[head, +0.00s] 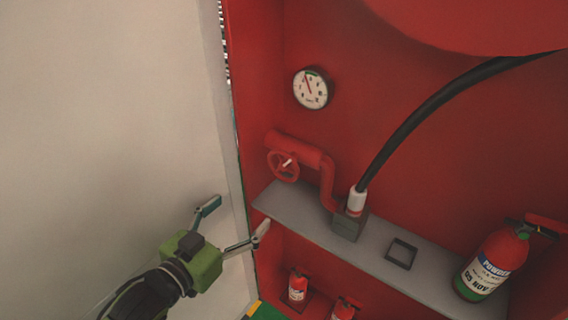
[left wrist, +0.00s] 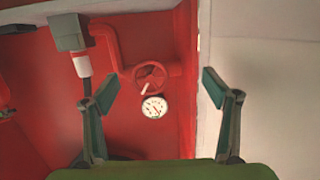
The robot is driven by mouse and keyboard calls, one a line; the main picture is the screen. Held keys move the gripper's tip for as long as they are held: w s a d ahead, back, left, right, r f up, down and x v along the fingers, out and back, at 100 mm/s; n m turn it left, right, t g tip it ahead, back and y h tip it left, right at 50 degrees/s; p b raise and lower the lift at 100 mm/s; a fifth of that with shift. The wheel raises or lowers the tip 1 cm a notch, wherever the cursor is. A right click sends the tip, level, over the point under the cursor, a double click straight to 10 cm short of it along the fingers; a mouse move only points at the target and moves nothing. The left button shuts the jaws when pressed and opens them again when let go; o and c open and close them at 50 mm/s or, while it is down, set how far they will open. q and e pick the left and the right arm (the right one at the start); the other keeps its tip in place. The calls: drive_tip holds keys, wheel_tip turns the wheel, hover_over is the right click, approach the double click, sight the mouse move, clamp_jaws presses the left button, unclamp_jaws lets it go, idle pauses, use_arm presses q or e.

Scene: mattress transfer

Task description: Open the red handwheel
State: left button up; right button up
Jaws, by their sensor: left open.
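The red handwheel (head: 283,165) is on a red pipe (head: 296,147) inside a red cabinet, above a grey shelf. In the left wrist view the handwheel (left wrist: 149,75) appears beyond and between my spread fingers, with a pale handle or pointer on it. My left gripper (head: 236,219) is open and empty. It is in front of the white panel, to the lower left of the handwheel and apart from it. In the left wrist view my left gripper (left wrist: 156,95) shows both fingers wide apart. My right gripper is not in view.
A round gauge (head: 312,88) is above the handwheel. A black hose (head: 425,112) rises from a white coupling (head: 356,200). The grey shelf (head: 290,213) runs below the pipe. A fire extinguisher (head: 491,264) stands at right; smaller ones sit below. A white panel (head: 100,130) fills the left.

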sight(281, 165)
use_arm(q)
drive_tip(key=w+d+r+h, duration=0.1)
drive_tip(key=w+d, duration=0.2)
drive_tip(key=w+d+r+m+h+p, duration=0.1)
drive_tip(key=w+d+r, duration=0.1)
drive_tip(key=w+d, duration=0.1)
drive_tip(key=w+d+r+p, duration=0.1)
drive_tip(key=w+d, duration=0.2)
drive_tip(key=w, duration=0.1)
drive_tip(key=shift+w+d+r+t+h, duration=0.1)
drive_tip(key=shift+w+r+t+h, duration=0.2)
drive_tip(key=shift+h, duration=0.1)
drive_tip(key=shift+w+d+f, duration=0.1)
drive_tip(key=shift+w+d, duration=0.3)
drive_tip(key=shift+w, duration=0.1)
drive_tip(key=c, duration=1.1)
